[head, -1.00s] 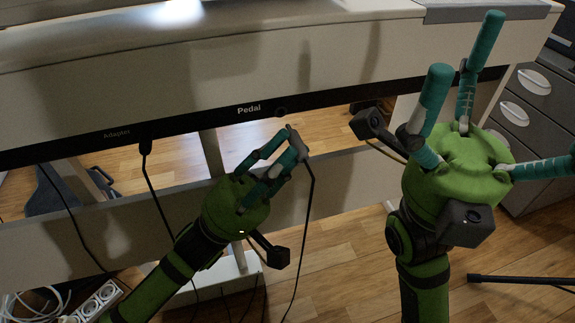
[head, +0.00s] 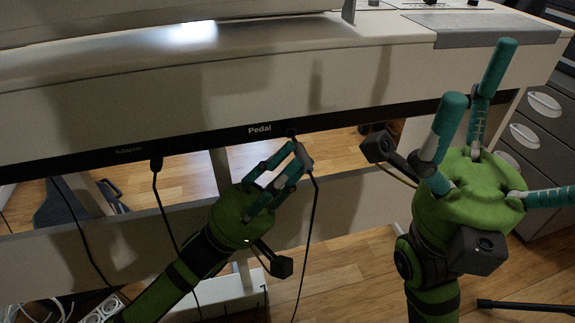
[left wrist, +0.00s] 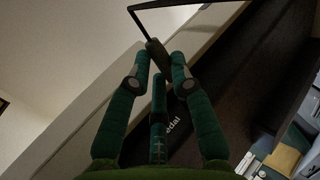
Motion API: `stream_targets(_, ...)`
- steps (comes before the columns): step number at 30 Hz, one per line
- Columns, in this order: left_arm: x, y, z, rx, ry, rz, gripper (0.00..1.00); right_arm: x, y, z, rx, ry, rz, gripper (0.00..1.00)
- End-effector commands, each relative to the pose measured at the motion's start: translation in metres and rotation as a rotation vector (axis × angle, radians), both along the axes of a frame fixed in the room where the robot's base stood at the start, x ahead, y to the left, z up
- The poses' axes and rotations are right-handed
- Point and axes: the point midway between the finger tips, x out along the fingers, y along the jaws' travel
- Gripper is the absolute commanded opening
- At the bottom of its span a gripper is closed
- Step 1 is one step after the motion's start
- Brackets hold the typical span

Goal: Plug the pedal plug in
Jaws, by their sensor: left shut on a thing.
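The piano's dark back strip carries the label "Pedal" (head: 260,129), with a small round socket (head: 291,133) just right of it. My left gripper (head: 301,155) is just below that socket, shut on the pedal plug. In the left wrist view the dark plug (left wrist: 157,56) sits between the fingertips, and its cable bends away at the top. In the head view the fingers mostly hide the plug, and its black cable (head: 313,205) hangs down. I cannot tell whether the plug touches the socket. My right gripper (head: 478,90) is open and empty, fingers spread, to the right.
The adapter plug (head: 156,162) sits in the strip under the "Adapter" label, its cable hanging down. A power strip (head: 103,308) lies at the lower left. Grey drawers (head: 545,130) stand at the right. The piano body (head: 240,80) overhangs the strip.

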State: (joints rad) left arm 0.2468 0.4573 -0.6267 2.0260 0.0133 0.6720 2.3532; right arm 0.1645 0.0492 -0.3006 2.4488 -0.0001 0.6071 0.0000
Motion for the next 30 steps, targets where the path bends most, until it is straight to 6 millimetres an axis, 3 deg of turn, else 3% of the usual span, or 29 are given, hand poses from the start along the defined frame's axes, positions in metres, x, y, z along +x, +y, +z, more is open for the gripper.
stream_targets(30, 0.02, 0.006, 0.0, 0.001, -0.001, 0.0, 0.0, 0.0, 0.0, 0.001, 0.001, -0.002, -0.001, 1.0)
